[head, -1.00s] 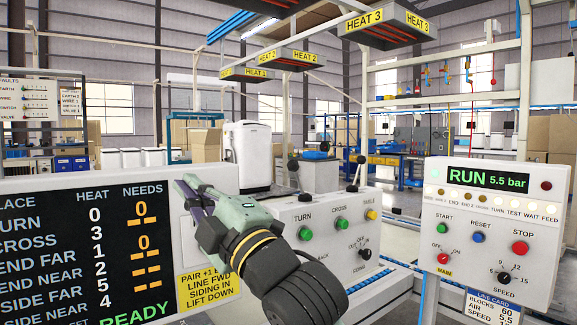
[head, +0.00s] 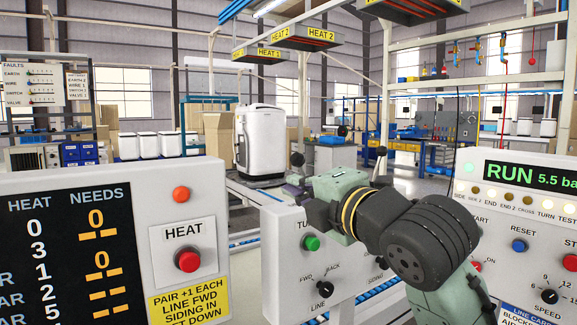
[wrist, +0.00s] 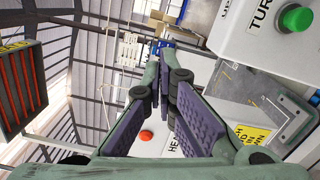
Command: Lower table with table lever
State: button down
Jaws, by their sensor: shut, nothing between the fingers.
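A grey middle console (head: 275,225) carries a green TURN button (head: 311,243), a LINE knob (head: 323,285) and several levers with dark ball knobs. One lever (head: 297,159) stands at left, just above my fingers, one (head: 381,152) at right behind my wrist, and one (head: 342,131) farther back. The TABLE label is hidden behind my arm, so I cannot tell for sure which is the table lever. My gripper (head: 287,192) is shut and empty, pointing left in front of the console top. Its purple-padded fingers (wrist: 160,50) meet in the wrist view.
A HEAT panel with a red button (head: 188,260) and a black board (head: 60,250) stand at left. A RUN panel (head: 530,250) stands at right. A white appliance (head: 259,140) stands behind the console. Heater hoods (head: 305,38) hang overhead.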

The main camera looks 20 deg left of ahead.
aim_at(304, 175)
jog(key=shift+a, duration=0.1)
jog(key=w+a+p, duration=0.1)
jog(key=w+a, duration=0.1)
jog(key=w, duration=0.1)
jog(key=w+a+p, duration=0.1)
jog(key=w+a, duration=0.1)
jog(key=w, duration=0.1)
jog(key=w+a+r+p, duration=0.1)
jog(key=w+a+p, duration=0.1)
jog(key=w, duration=0.1)
jog(key=shift+w, duration=0.1)
jog(key=shift+w+d, duration=0.3)
jog(key=shift+w, duration=0.25)
jog(key=shift+r, duration=0.15)
jog(key=shift+w+d+r+m+p, duration=0.15)
jog(key=shift+r+m+p, duration=0.05)
jog(key=shift+m+p, duration=0.2)
